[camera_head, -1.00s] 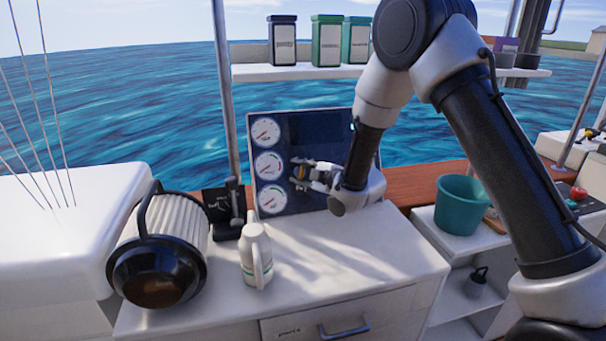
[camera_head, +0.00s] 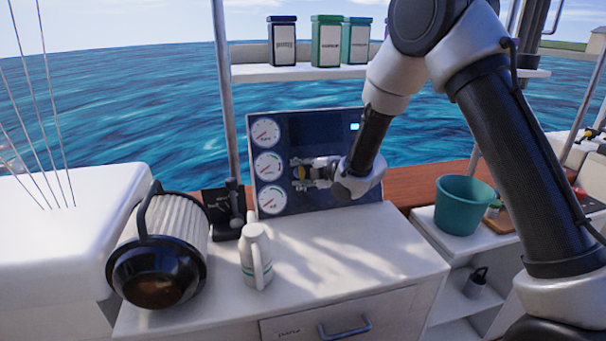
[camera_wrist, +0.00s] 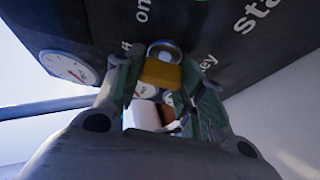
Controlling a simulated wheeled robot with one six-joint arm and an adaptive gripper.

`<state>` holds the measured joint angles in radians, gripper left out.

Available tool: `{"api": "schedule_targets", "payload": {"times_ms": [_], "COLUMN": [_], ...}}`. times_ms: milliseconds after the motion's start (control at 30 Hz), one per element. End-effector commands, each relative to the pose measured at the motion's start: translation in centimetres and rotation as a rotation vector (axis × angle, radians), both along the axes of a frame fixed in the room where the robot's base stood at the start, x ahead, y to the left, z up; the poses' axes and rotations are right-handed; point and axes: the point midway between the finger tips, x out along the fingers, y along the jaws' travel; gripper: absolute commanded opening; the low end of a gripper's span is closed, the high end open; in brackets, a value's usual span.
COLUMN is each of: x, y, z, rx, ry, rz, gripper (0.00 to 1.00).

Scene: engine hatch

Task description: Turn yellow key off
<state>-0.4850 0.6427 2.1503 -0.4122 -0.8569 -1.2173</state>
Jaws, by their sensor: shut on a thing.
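The yellow key (camera_wrist: 160,73) sits at a round metal lock on the dark panel, in the upper middle of the wrist view. In the head view the key (camera_head: 301,172) is a small yellow spot between the fingers, mostly hidden. My gripper (camera_head: 302,174) reaches the panel from the right, and its fingers are shut on the key. In the wrist view my gripper (camera_wrist: 160,80) has one finger on each side of the key. The dark blue panel (camera_head: 320,135) has several white dials. White lettering such as "on" and "key" stands near the lock.
A white bottle (camera_head: 256,255) and a black lever (camera_head: 235,208) stand on the white counter (camera_head: 350,265). A large ribbed filter (camera_head: 160,250) lies at the left. A teal bucket (camera_head: 463,205) stands at the right. Tins (camera_head: 326,40) stand on the shelf above.

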Motion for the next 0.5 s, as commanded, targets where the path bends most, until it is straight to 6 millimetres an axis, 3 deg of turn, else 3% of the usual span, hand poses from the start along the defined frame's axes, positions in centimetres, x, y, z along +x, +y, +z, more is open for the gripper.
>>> {"api": "schedule_targets", "payload": {"times_ms": [133,167,267,500], "x": [-0.06,-0.07,-0.06,-0.02], "y": [0.02,0.03,0.02,0.02], "z": [-0.09,-0.09,-0.08,-0.04], "rx": [-0.002,-0.002,-0.002,-0.001], "ry": [0.001,0.001,0.001,0.001], "rz": [0.002,0.002,0.002,0.000], "gripper": [0.15,0.41,0.59,0.61]}}
